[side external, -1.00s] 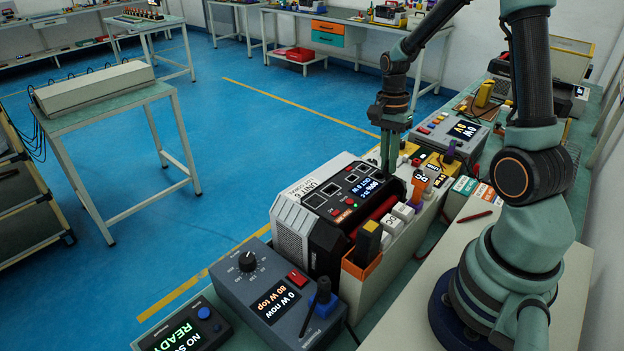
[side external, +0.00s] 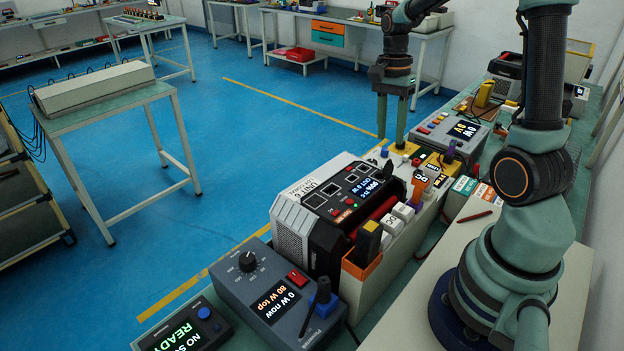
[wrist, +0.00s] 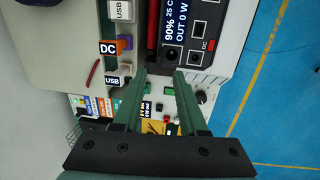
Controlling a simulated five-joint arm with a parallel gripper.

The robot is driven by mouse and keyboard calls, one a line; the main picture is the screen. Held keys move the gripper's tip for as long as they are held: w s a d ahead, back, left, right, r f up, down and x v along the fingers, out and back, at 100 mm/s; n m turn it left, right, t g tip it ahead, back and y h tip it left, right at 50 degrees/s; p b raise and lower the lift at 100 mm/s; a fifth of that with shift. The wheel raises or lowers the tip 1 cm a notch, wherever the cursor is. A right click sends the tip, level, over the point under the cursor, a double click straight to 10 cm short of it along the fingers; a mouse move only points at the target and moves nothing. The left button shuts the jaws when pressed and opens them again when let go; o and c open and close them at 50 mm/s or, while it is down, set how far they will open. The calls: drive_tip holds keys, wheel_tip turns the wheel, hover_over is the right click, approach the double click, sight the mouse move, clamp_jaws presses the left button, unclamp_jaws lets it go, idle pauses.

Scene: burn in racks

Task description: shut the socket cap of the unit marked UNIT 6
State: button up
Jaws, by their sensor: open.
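The unit marked UNIT 6 (side external: 293,226) is a grey and black box standing on the bench, with its label and dark socket squares on top. Its lit display (side external: 366,187) faces up and also shows in the wrist view (wrist: 175,32), reading 90% and OUT 0 W. Beside the display in the wrist view are round dark sockets (wrist: 195,57) marked DC. I cannot tell the socket cap apart at this size. My gripper (side external: 391,140) is open and empty, above and beyond the unit's far end. In the wrist view its fingers (wrist: 166,74) point toward that end.
An orange-topped holder (side external: 361,268) and white plug blocks (side external: 403,212) line the unit's right side. A blue-grey meter box (side external: 275,295) stands in front. Yellow-topped gear (side external: 430,160) and a grey supply (side external: 450,132) stand beyond. The blue floor lies left of the bench.

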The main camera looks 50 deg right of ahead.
sight(390, 160)
drive_tip(key=shift+w+d+r, duration=0.1)
drive_tip(key=shift+w+r, duration=0.05)
drive_tip(key=shift+r, duration=1)
drive_tip(key=shift+w+d+r, duration=0.1)
drive_tip(key=shift+w+r, duration=0.05)
drive_tip(key=shift+r, duration=1)
drive_tip(key=shift+o, duration=0.3)
drive_tip(key=o, duration=0.5)
drive_tip(key=f+n, duration=0.4)
drive_tip(key=n, duration=0.2)
drive_tip(key=s+f+n+t, duration=0.1)
drive_tip(key=f+n, duration=0.3)
drive_tip(key=n, duration=0.2)
drive_tip(key=a+f+n, duration=0.1)
drive_tip(key=f+n, duration=0.3)
drive_tip(key=n, duration=0.2)
drive_tip(key=shift+s+h, duration=0.4)
